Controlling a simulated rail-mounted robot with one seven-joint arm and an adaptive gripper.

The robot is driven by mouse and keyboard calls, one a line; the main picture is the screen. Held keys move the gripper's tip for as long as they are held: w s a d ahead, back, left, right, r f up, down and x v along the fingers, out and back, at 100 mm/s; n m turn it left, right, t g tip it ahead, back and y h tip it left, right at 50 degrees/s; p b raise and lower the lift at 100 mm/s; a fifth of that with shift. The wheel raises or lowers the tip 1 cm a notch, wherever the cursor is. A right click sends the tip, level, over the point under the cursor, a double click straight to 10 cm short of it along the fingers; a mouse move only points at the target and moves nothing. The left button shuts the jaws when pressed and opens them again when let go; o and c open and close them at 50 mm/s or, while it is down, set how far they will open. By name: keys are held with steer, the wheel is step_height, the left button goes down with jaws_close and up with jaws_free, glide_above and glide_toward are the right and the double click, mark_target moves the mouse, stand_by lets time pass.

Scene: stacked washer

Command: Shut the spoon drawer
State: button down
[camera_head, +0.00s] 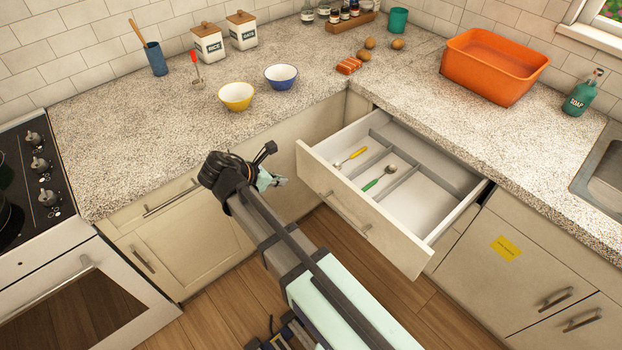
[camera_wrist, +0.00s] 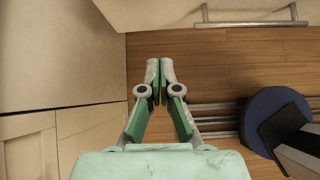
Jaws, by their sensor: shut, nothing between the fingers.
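The spoon drawer (camera_head: 337,215) is pulled out from the counter on the right, with its bar handle (camera_head: 351,219) on the front. Inside, dividers part a spoon with a yellow handle (camera_head: 351,157) from a spoon with a green handle (camera_head: 380,178). My gripper (camera_head: 279,181) is to the left of the drawer front, apart from it. In the wrist view my gripper (camera_wrist: 160,66) has its fingertips together with nothing between them. The drawer's handle (camera_wrist: 250,23) shows at the top right of that view, apart from the fingers.
Cabinet doors (camera_head: 190,247) stand to the left of my arm, with a stove (camera_head: 45,200) farther left. The counter holds a yellow bowl (camera_head: 236,97), a blue bowl (camera_head: 281,77) and an orange tub (camera_head: 493,67). Wooden floor (camera_head: 225,308) is open below.

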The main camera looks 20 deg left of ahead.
mark_target(316, 178)
steer(key=p+x, duration=0.1)
steer(key=x, duration=0.3)
steer(key=w+r+p+x, duration=0.1)
steer(key=x, duration=0.3)
steer(key=p+x, duration=0.1)
steer(key=x, duration=0.3)
steer(key=shift+w+d+r, duration=0.15)
steer(key=shift+d+r, duration=0.1)
steer(key=shift+d, duration=0.15)
steer(key=shift+w+d+f, duration=0.1)
steer(key=shift+w+d, duration=0.15)
steer(key=shift+w, duration=0.2)
